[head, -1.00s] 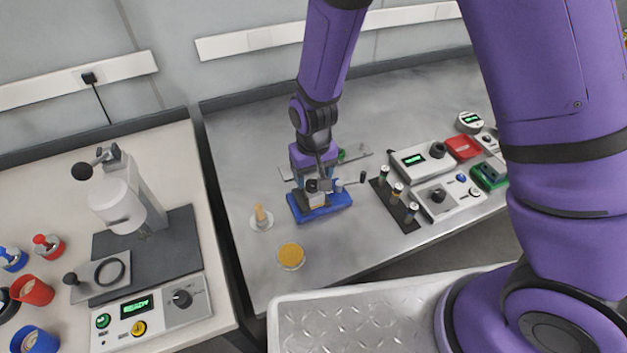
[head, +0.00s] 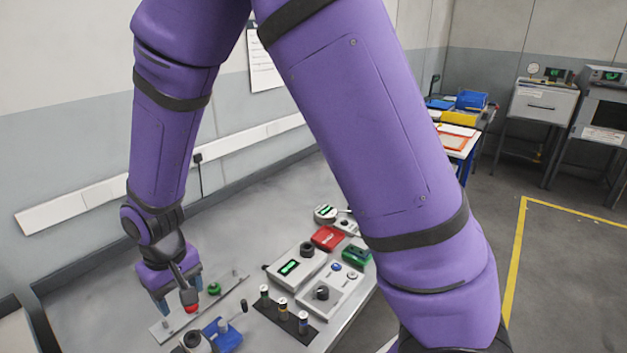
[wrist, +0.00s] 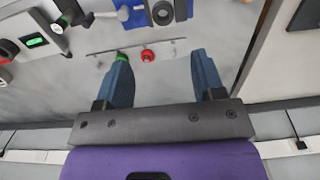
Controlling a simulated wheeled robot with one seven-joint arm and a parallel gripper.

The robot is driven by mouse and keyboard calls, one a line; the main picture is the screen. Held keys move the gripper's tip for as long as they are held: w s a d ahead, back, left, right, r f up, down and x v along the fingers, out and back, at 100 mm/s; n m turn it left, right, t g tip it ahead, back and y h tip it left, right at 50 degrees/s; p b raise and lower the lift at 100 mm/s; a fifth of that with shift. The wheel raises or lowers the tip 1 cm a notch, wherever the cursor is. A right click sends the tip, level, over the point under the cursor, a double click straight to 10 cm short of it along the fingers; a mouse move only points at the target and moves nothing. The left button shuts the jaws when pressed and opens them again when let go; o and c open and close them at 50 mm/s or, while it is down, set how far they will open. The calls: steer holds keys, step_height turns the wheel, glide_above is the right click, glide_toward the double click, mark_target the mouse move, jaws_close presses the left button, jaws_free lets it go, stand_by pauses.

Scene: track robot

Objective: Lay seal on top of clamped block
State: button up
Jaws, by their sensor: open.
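My gripper (head: 176,300) is open and empty, pointing down over a thin metal strip (head: 235,286) behind the blue clamp (head: 232,340). In the wrist view my fingers (wrist: 160,60) stand apart. A red ring-like piece (wrist: 148,56) lies between them on the strip, nearer the left finger. A green ring (wrist: 121,56) sits at the left fingertip, partly hidden; it also shows in the head view (head: 214,288). Which ring is the seal I cannot tell. A grey block with a dark round opening (wrist: 162,12) sits in the blue clamp, cut by the wrist view's top edge.
Right of the clamp stand a dark rack with several small cylinders (head: 283,312), a grey box with a green display (head: 294,266), a control box with a knob (head: 328,290) and a red tray (head: 327,237). The bench behind the strip is bare.

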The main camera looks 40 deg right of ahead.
steer(key=s+d+r+m+t+y, duration=0.1)
steer(key=s+d+r, duration=0.1)
steer(key=d+r, duration=0.6)
steer(key=s+d+r+m+t, duration=0.1)
steer(key=s+d+r, duration=0.1)
steer(key=d+r, duration=0.6)
steer(key=s+d+r+t, duration=0.1)
steer(key=s+d+r, duration=0.3)
steer(key=s, duration=0.3)
steer(key=s+d+r+m+t+h, duration=0.1)
steer(key=s+d+r+t, duration=0.1)
steer(key=s+d+r, duration=0.2)
steer(key=s+r, duration=0.3)
steer(key=shift+s, duration=0.2)
